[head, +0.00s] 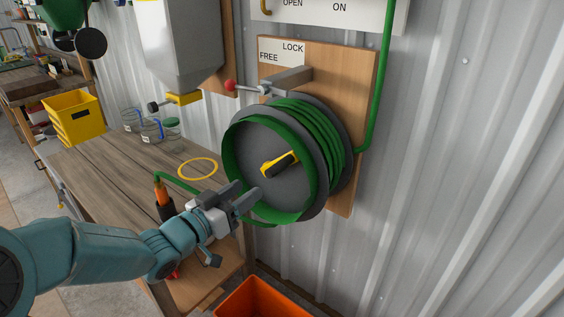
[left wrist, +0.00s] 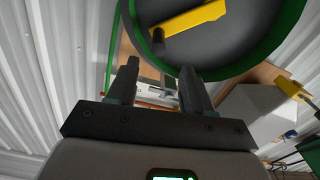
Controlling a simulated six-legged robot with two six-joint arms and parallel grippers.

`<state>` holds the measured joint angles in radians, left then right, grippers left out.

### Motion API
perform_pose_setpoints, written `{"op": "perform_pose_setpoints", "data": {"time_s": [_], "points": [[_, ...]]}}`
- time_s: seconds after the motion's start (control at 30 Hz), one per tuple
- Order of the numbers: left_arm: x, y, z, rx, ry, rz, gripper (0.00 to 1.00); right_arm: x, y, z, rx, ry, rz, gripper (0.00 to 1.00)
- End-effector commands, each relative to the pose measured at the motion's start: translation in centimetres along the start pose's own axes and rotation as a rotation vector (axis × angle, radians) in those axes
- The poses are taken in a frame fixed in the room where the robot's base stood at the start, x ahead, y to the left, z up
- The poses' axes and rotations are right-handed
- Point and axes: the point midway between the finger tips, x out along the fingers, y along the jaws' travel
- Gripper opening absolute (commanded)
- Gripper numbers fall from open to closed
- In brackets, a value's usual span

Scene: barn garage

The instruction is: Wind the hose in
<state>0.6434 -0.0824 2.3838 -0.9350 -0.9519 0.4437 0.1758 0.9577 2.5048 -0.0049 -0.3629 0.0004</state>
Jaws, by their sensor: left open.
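The hose reel (head: 268,165) is a grey drum with green rims on a wooden board on the wall. Green hose (head: 313,133) is wound on it, and a loose length runs below it to an orange and black nozzle (head: 162,195) on the bench. The yellow crank with a black knob (head: 280,164) is on the reel's face; it also shows in the left wrist view (left wrist: 188,25). A red-knobbed lock lever (head: 232,86) is under the FREE and LOCK label. My left gripper (head: 247,195) is open and empty in front of the reel's lower left rim. My right gripper is not in view.
A wooden bench (head: 110,160) stands at left with glass jars (head: 150,130), a yellow ring (head: 198,169) and yellow bins (head: 75,117). A grey hopper (head: 178,45) hangs above. An orange bin (head: 262,300) is below the reel. The right wall is clear.

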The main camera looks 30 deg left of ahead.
Motion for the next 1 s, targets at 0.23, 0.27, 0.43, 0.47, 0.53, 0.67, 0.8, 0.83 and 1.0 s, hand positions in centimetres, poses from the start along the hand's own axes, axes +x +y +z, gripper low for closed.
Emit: {"op": "perform_pose_setpoints", "data": {"time_s": [0.23,0.27,0.43,0.47,0.53,0.67,0.8,0.83,1.0], "points": [[6.2,0.4,-0.1,-0.002,-0.002,0.006,0.51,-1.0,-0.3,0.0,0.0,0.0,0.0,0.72],[6.9,0.4,-0.1,0.0,-0.001,0.006,0.51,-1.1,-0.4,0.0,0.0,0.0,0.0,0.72],[10.5,0.5,-0.1,0.0,-0.001,0.004,0.51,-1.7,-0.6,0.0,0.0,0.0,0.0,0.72],[11.0,0.6,-0.1,0.0,0.0,0.004,0.51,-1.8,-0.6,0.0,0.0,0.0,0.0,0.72],[11.9,0.5,-0.1,0.001,0.0,0.003,0.51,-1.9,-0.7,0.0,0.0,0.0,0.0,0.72],[13.0,0.5,0.0,0.001,0.0,0.002,0.51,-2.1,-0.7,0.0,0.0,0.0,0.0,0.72],[13.4,0.4,0.0,0.001,0.001,0.001,0.51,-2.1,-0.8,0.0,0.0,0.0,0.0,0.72],[13.4,0.4,0.0,0.001,0.001,0.001,0.51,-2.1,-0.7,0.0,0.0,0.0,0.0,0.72],[13.4,0.4,0.0,0.001,0.001,0.001,0.47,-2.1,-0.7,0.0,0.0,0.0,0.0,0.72]]}}
